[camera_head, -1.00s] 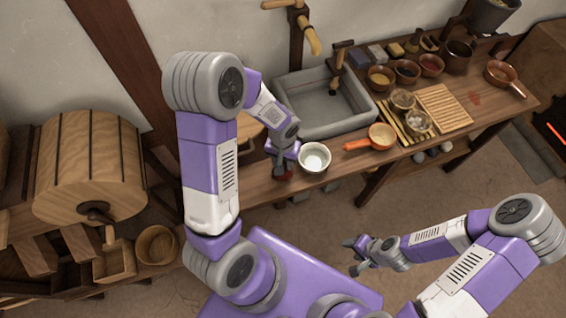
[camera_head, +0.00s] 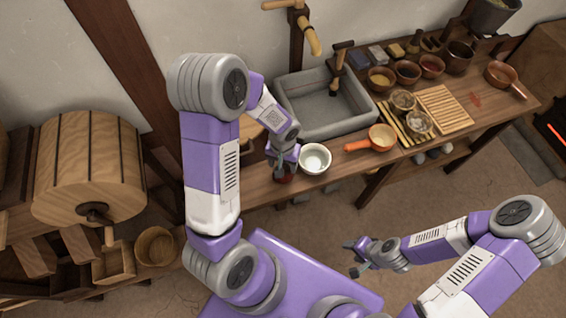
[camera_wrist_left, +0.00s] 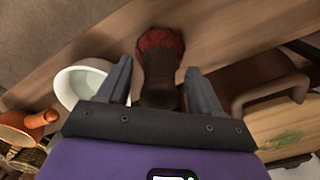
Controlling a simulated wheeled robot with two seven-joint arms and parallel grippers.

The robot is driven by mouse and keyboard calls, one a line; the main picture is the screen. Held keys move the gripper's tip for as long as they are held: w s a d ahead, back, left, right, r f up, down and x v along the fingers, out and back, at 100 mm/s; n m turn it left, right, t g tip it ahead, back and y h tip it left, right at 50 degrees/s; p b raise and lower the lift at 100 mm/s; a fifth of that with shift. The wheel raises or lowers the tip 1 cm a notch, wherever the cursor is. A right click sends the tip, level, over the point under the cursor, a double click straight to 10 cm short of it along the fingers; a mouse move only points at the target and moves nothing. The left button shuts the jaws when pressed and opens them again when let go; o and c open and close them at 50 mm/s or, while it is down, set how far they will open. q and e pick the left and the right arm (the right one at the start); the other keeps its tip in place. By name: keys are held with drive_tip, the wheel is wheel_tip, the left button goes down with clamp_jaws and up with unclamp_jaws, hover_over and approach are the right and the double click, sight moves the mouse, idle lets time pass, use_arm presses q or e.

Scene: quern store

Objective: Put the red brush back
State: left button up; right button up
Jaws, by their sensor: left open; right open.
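The red brush (camera_wrist_left: 159,62) shows in the left wrist view, with a dark handle and a red bristle end. It is between the two fingers of my left gripper (camera_wrist_left: 160,85), which is open around it with a gap on each side. In the head view only a bit of the brush's red (camera_head: 284,179) shows below my left gripper (camera_head: 285,168), at the counter's front edge. My right gripper (camera_head: 355,258) is open and empty over the floor, in front of the counter.
A white bowl (camera_head: 315,158) stands close beside my left gripper. A stone sink (camera_head: 323,112) lies behind. A wooden drum (camera_head: 90,167) stands left.

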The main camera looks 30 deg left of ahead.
use_arm(q)
wheel_tip(320, 180, up, 12)
drive_tip(key=p, duration=0.2)
drive_tip(key=shift+r+p, duration=0.1)
drive_tip(key=shift+p, duration=0.3)
use_arm(e)
wheel_tip(320, 180, up, 3)
drive_tip(key=shift+r, duration=0.1)
